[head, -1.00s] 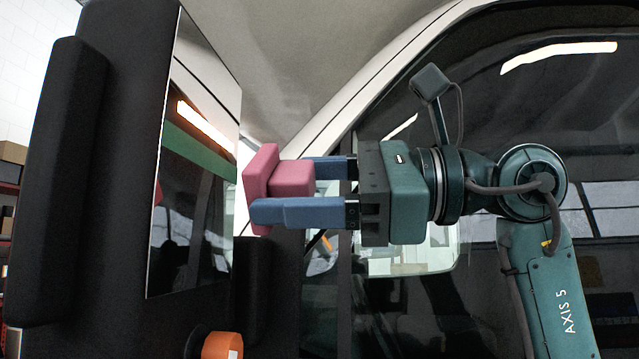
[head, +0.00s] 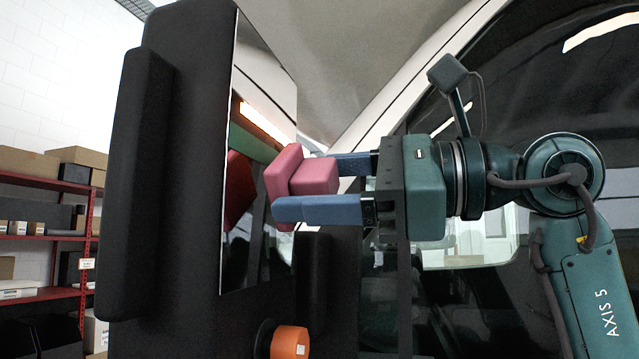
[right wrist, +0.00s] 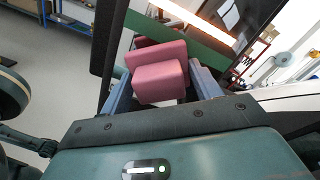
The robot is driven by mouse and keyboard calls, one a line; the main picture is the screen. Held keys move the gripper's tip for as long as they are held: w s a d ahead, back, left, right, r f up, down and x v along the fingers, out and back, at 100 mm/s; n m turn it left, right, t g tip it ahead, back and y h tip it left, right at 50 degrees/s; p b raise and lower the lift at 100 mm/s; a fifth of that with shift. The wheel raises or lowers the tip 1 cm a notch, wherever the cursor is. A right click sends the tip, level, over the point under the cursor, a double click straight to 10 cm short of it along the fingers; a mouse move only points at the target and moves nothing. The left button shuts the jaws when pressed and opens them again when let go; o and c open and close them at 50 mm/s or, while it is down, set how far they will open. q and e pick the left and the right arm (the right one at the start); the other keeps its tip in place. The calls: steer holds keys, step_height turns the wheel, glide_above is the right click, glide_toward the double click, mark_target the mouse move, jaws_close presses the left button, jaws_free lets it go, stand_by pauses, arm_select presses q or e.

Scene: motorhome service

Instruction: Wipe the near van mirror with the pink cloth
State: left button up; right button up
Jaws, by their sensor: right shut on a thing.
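The near van mirror (head: 255,235) has a tall glass in a thick black housing, at the centre-left of the head view. The pink cloth (head: 283,180) looks like a flat pad with a block behind it. My right gripper (head: 305,187) is shut on the block, its blue fingers pointing left at the glass. The pad overlaps the right part of the glass in the picture. A red reflection shows in the glass, apart from the pad; I cannot tell if they touch. The cloth also shows between the fingers in the right wrist view (right wrist: 158,75). My left gripper is out of view.
An orange round part (head: 290,342) sits low beside the mirror housing. The van's windscreen and pale pillar (head: 400,95) lie behind my right arm. Red shelving (head: 45,235) with boxes stands at the far left.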

steer(key=shift+x, duration=1.25)
steer(key=shift+w+d+r+p, duration=0.1)
steer(key=shift+w+d+p, duration=0.15)
steer(key=shift+w+p, duration=0.3)
steer(key=shift+w+d+p, duration=0.2)
steer(key=shift+w+p, duration=0.15)
steer(key=shift+w, duration=0.4)
steer(key=shift+w+d, duration=0.15)
steer(key=shift+w, duration=0.5)
steer(key=shift+s+a+b, duration=0.3)
steer(key=shift+s+a, duration=0.05)
steer(key=shift+s, duration=0.5)
steer(key=shift+s+a+b, duration=0.15)
steer(key=shift+s+b, duration=0.05)
steer(key=shift+s, duration=0.35)
steer(key=shift+s+a+b, duration=0.15)
steer(key=shift+s+a, duration=0.05)
steer(key=shift+s, duration=0.3)
steer(key=shift+d, duration=0.1)
